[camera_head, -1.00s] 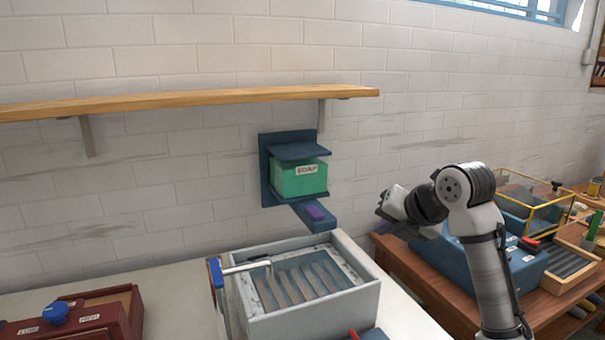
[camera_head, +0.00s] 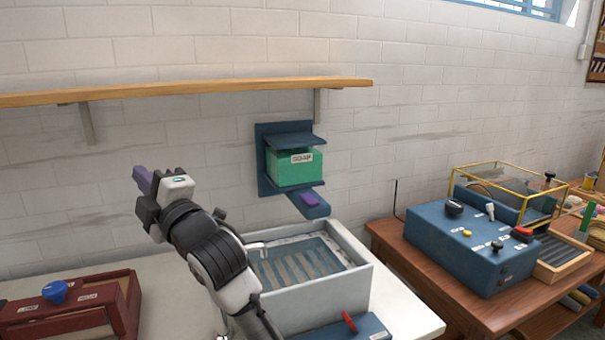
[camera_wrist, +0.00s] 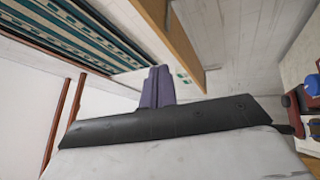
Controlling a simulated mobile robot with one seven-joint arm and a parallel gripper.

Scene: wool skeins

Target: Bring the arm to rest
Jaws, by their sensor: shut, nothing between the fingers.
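My gripper (camera_head: 146,181) is raised in front of the white brick wall, left of the soap dispenser and below the wooden shelf. Its purple fingers are together and hold nothing. In the wrist view the closed fingers (camera_wrist: 157,86) stand up past the dark edge of the gripper body. My arm is folded, with its dark joint above the left side of the grey sink, and hides part of that sink. The gripper appears apart from the wall and the shelf.
The wooden shelf (camera_head: 200,90) runs along the wall above. A green soap box (camera_head: 294,168) sits in a blue wall holder. The grey sink (camera_head: 340,298) stands on the white counter. A red box (camera_head: 120,300) is at left. A blue control box (camera_head: 470,262) stands on the right table.

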